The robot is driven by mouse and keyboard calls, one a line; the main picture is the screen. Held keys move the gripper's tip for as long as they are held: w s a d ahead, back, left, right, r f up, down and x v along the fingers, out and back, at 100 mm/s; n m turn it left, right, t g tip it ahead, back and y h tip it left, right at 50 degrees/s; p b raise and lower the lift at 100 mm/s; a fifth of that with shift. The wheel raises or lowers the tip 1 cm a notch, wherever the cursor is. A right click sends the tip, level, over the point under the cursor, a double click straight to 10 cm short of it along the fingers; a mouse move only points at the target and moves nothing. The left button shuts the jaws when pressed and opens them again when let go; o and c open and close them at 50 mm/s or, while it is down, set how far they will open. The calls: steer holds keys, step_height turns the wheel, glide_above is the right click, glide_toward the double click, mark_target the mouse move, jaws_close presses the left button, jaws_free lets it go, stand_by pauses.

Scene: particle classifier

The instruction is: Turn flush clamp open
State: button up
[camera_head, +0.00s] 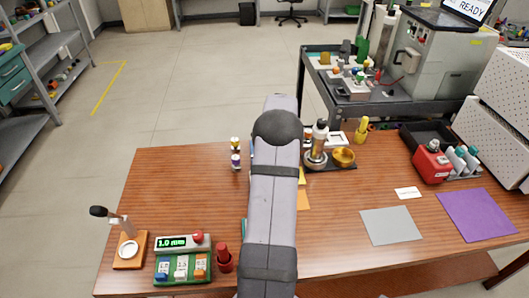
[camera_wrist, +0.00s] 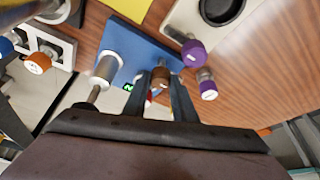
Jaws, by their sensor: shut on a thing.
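In the wrist view, my gripper (camera_wrist: 160,82) has its two dark fingers closed around a small brown knob (camera_wrist: 160,74), which I take to be the flush clamp's handle, though I cannot be sure. The knob sits at the edge of a blue base (camera_wrist: 125,38). A silver cylinder (camera_wrist: 106,68) stands on the same base, left of the fingers. A little red and white shows between the fingers below the knob. In the head view, my arm hides the gripper and the knob.
An orange-capped part (camera_wrist: 38,63) is at the left. In the head view, a green control box (camera_head: 182,258) stands at the front left.

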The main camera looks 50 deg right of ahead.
steer(key=shift+n, duration=0.4)
steer(key=o, duration=1)
steer(key=shift+o, duration=0.2)
steer(key=shift+r, duration=0.1)
steer(key=d+b+v, duration=0.1)
steer(key=v, duration=0.6)
steer(key=shift+a+b, duration=0.4)
steer(key=shift+s, duration=0.1)
